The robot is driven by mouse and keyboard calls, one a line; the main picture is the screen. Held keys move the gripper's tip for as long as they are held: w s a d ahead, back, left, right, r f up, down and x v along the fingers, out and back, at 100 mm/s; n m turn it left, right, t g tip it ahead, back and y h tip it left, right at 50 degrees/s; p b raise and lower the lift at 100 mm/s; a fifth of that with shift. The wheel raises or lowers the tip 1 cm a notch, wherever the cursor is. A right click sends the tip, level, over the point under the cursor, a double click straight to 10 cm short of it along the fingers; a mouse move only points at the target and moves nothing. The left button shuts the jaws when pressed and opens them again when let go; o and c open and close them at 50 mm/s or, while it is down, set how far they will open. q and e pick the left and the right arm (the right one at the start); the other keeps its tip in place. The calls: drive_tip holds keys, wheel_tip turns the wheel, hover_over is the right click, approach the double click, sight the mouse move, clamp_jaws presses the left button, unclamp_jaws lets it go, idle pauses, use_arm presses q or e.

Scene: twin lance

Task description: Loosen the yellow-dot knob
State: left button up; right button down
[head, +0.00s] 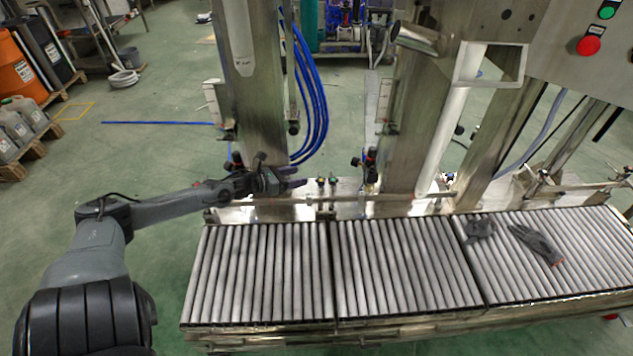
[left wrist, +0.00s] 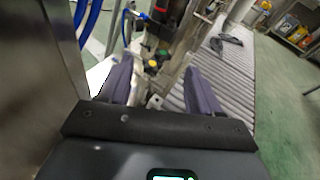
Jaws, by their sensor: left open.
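The yellow-dot knob (left wrist: 152,64) is a small dark knob with a yellow top, in the left wrist view between my finger pads and beyond them. A second small knob with a greenish top (left wrist: 162,53) stands just behind it. In the head view the pair of small knobs (head: 327,181) sits on the metal ledge behind the rollers; they are too small there to tell the colours surely. My left gripper (head: 294,178) is just left of the pair, open and empty, apart from the knobs. Its two purple-grey fingers show in the left wrist view (left wrist: 158,72). My right gripper is not in view.
A roller conveyor (head: 270,270) runs along the front, with grey gloves (head: 537,243) on its right part. Steel columns (head: 262,110) and blue hoses (head: 312,100) rise close behind the ledge. A black-and-red regulator (head: 370,165) stands right of the knobs.

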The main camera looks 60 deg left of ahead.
sight(320, 180)
use_arm(q)
drive_tip(key=shift+s+a+f+m+g, duration=0.25)
drive_tip(key=shift+f+m+g, duration=0.15)
drive_tip(key=shift+m, duration=0.1)
drive_tip(key=shift+s+a+f+m+g, duration=0.2)
drive_tip(key=shift+s+f+m+g, duration=0.15)
drive_tip(key=shift+s, duration=0.2)
drive_tip(key=shift+s+f+b, duration=0.15)
drive_tip(key=shift+f+b, duration=0.2)
drive_tip(key=shift+b, duration=0.1)
drive_tip(key=shift+f, duration=0.2)
drive_tip(key=b+x, duration=0.7)
drive_tip(key=shift+w+d, duration=0.1)
drive_tip(key=shift+w, duration=0.15)
drive_tip(key=shift+b+x, duration=0.85)
drive_tip(key=shift+x, duration=0.1)
drive_tip(key=shift+w+f+b, duration=0.1)
drive_tip(key=shift+w+b, duration=0.2)
drive_tip(key=shift+w, duration=0.1)
drive_tip(key=shift+d, duration=0.1)
